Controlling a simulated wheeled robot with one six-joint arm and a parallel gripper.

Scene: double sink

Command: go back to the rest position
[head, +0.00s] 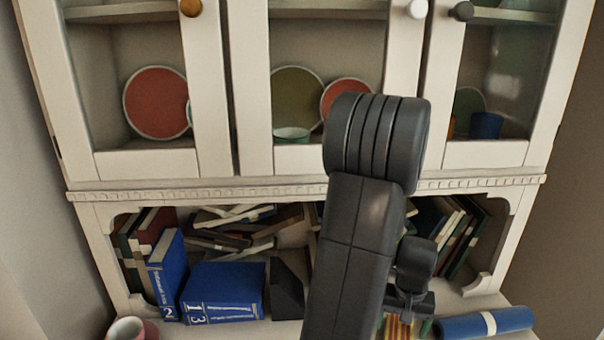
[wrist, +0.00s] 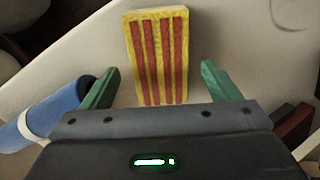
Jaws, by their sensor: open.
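My gripper (wrist: 160,69) is open in the wrist view, with its green fingers spread apart. A block with red and yellow stripes (wrist: 158,50) shows between and beyond the fingertips, with a visible gap on both sides. The head view shows the block's striped part (head: 396,328) at the bottom edge, below my gripper's dark wrist. My arm stands in front of the cabinet and hides part of it. In the head view the fingers are mostly hidden or too small to make out.
A blue roll with a white band (head: 487,323) lies right of the block; it is at the left in the wrist view (wrist: 50,108). Blue books (head: 222,291) and a cup (head: 127,328) stand to the left. The cabinet (head: 300,186) with plates rises behind, above shelved books.

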